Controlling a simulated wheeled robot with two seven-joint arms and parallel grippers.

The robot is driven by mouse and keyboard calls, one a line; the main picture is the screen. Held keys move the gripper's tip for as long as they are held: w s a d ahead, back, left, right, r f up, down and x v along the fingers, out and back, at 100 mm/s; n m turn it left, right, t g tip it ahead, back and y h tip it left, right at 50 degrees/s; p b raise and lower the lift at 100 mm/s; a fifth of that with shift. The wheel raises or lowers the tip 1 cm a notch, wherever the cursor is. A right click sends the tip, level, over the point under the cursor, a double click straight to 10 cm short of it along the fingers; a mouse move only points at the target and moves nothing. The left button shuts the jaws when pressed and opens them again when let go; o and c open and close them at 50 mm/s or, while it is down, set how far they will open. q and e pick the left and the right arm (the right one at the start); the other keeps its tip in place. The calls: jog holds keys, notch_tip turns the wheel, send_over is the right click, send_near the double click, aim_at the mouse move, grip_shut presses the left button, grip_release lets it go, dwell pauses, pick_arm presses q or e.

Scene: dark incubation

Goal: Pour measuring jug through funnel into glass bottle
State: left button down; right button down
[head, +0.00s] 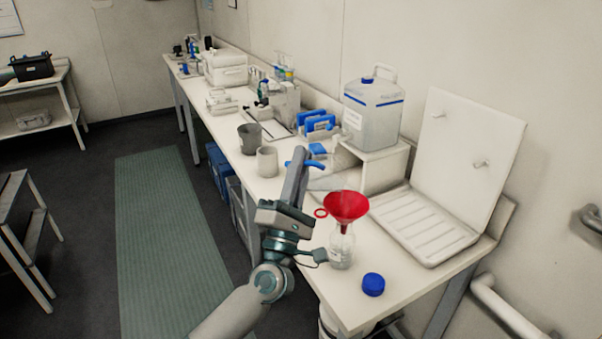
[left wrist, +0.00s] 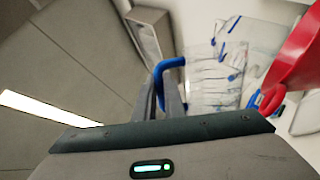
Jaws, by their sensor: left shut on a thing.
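A red funnel (head: 346,204) sits in the mouth of a clear glass bottle (head: 341,250) near the front edge of the bench. My left gripper (head: 301,165) is shut on the blue handle of a clear measuring jug (head: 326,183), just left of and above the funnel. The jug looks tipped towards the funnel, but its see-through walls blur into the bench. In the left wrist view the jug (left wrist: 218,80) hangs beyond the fingers (left wrist: 160,100), with the funnel (left wrist: 293,62) to its right. I cannot tell whether liquid is flowing. My right gripper is out of view.
A blue cap (head: 373,285) lies right of the bottle.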

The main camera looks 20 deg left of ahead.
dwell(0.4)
pick_arm(q)
jog(key=shift+d+r+m+h, duration=0.15)
jog(key=shift+d+m+h, duration=0.05)
jog(key=shift+m+h, duration=0.25)
jog(key=shift+s+d+m+h, duration=0.1)
jog(key=shift+d+m+h, duration=0.15)
jog(key=shift+m+h, duration=0.25)
jog(key=shift+m, duration=0.25)
jog(key=shift+d+r+m+t+h+p, duration=0.1)
jog(key=shift+d+m+t+h+p, duration=0.1)
jog(key=shift+m+h, duration=0.3)
jog(key=shift+d+r+m+t+h+p, duration=0.1)
jog(key=shift+d+m+h, duration=0.05)
jog(key=shift+m+h, duration=0.35)
jog(key=shift+d, duration=0.1)
jog(key=shift+s+d+r+m+h, duration=0.1)
jog(key=shift+d+r+m+h, duration=0.05)
jog(key=shift+m+h, duration=0.35)
jog(key=shift+d+r+m+h, duration=0.1)
jog(key=shift+d+m+h, duration=0.05)
jog(key=shift+m+h, duration=0.35)
jog(key=shift+h, duration=0.25)
